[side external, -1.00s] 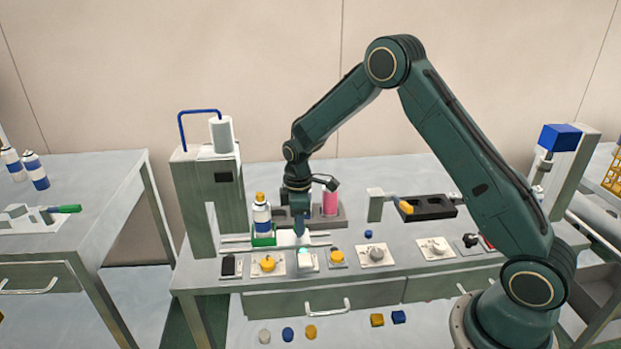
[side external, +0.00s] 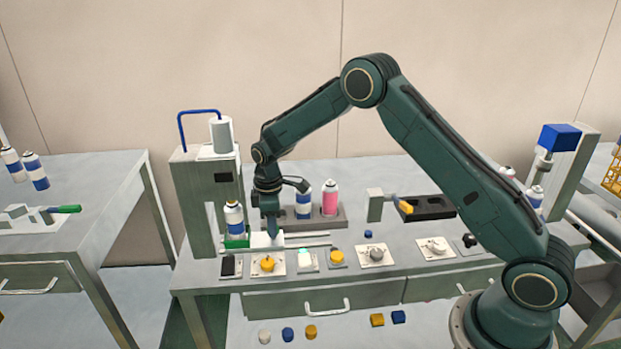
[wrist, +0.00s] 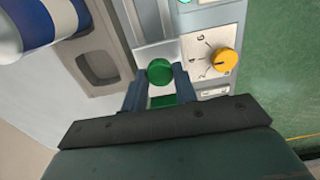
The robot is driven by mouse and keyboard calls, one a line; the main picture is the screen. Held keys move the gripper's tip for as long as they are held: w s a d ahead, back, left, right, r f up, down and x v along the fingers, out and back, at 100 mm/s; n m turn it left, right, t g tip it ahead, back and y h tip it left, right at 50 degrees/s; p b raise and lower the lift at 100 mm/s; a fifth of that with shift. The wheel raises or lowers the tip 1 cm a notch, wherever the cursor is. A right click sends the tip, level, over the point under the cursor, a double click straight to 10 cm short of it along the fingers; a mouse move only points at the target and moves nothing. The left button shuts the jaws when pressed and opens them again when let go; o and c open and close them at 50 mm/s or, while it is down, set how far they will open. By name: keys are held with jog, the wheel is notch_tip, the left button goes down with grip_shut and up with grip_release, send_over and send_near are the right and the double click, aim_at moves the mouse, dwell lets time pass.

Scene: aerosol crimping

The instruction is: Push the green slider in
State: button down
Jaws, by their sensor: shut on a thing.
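The green slider (side external: 236,242) sits at the left end of its rails in the side external view, below the press head. A blue-and-white can (side external: 233,219) with a yellowish top stands upright in it. My gripper (side external: 272,236) points down just right of the slider. In the wrist view a round green knob (wrist: 160,71) lies between the two fingers of my gripper (wrist: 160,84), which are shut on it. A smaller green part (wrist: 163,100) shows below the knob, partly hidden by the gripper.
The press (side external: 212,190) with its white cylinder stands at the left. A rack (side external: 340,222) behind holds a blue-and-white can and a pink can. A yellow knob (side external: 267,264), buttons and dials line the table's front. The yellow dial also shows in the wrist view (wrist: 222,62).

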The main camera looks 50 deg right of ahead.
jog(key=shift+w+a+r, duration=0.15)
jog(key=shift+w+a, duration=0.05)
jog(key=shift+w, duration=0.1)
jog(key=c, duration=1.5)
grip_release()
jog(key=o, duration=0.4)
jog(key=shift+s, duration=0.1)
notch_tip(320, 180, up, 14)
